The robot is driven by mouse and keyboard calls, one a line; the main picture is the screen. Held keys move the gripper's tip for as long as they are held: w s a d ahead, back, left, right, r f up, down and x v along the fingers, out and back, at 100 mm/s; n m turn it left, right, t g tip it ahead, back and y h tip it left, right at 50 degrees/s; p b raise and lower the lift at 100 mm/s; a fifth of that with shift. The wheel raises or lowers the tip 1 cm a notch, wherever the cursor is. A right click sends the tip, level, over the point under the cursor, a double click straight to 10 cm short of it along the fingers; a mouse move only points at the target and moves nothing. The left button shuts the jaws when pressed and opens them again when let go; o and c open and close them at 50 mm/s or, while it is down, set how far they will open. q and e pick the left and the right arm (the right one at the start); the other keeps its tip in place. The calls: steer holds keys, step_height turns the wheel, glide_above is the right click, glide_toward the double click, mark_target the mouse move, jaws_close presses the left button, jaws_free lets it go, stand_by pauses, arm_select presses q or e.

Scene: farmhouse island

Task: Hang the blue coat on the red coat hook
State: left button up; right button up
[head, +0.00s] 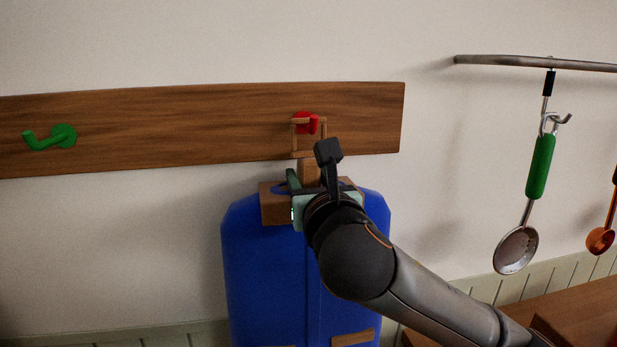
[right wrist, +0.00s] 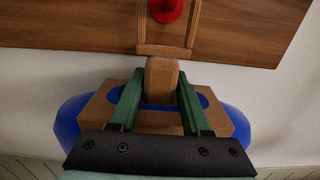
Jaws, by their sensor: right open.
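The blue coat (head: 255,270) hangs upright against the wall under the wooden board, and its blue sides show in the right wrist view (right wrist: 70,125). A brown collar block and a tan tab (right wrist: 162,78) rise from its top to a thin square loop (head: 294,140). The loop frames the red coat hook (head: 306,123), also seen in the right wrist view (right wrist: 167,10); its top bar lies at the hook. My right gripper (head: 308,187) is open at the collar, its green fingers on either side of the tab with small gaps. My arm hides part of the coat. My left gripper is out of view.
The wooden board (head: 180,125) carries a green hook (head: 50,137) at the left, which is empty. At the right, a metal rail (head: 510,62) holds a green-handled ladle (head: 538,170) and an orange utensil (head: 600,238). A wooden surface (head: 575,320) lies at the lower right.

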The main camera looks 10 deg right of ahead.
steer(key=o, duration=0.6)
steer(key=shift+c, duration=0.2)
steer(key=shift+f, duration=0.1)
steer(key=shift+s, duration=0.15)
stand_by(0.5)
steer(key=s, duration=0.7)
steer(key=shift+s, duration=0.4)
stand_by(0.4)
